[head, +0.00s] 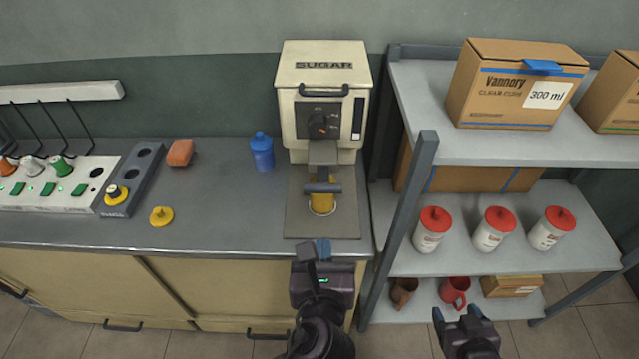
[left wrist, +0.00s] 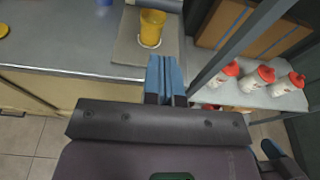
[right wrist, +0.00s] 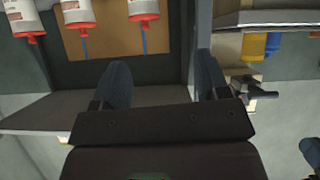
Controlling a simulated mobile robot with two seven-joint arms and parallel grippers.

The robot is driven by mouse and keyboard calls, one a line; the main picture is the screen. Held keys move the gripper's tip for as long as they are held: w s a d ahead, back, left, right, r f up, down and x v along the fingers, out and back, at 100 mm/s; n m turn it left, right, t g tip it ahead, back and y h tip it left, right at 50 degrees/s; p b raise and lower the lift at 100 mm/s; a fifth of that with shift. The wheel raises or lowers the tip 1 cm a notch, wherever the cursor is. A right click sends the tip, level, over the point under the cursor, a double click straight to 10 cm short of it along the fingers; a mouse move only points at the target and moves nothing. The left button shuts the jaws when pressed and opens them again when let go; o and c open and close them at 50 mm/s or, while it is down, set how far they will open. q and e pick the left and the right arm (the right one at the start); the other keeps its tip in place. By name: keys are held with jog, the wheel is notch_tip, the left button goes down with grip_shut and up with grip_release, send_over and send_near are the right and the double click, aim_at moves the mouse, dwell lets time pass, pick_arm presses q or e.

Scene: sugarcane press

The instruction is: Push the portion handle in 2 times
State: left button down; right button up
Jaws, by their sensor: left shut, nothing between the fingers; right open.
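The cream SUGAR machine (head: 322,80) stands at the right end of the counter. A dark grey bar, which looks like the portion handle (head: 322,187), sticks out low on its front. A yellow cup (head: 323,204) stands under the bar on the machine's base, partly hidden by it; the cup also shows in the left wrist view (left wrist: 151,26). My left gripper (head: 313,250) is shut and empty, at the counter's front edge, in front of and apart from the handle. My right gripper (head: 460,317) is open and empty in front of the shelf, low at the right.
A metal shelf (head: 520,165) with cardboard boxes (head: 515,85) and white jars with red lids (head: 431,230) stands right of the machine. A blue bottle (head: 262,152), an orange block (head: 180,152) and a yellow lid (head: 161,217) are on the counter (head: 225,205), left of the machine.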

pick_arm(q)
send_near(323, 192)
jog(key=x, duration=0.7)
jog(key=shift+w+f, duration=0.1)
jog(key=shift+w, duration=0.15)
pick_arm(e)
jog(key=shift+s+d+f, duration=0.1)
jog(key=shift+s+f, duration=0.25)
jog(key=shift+s, duration=0.3)
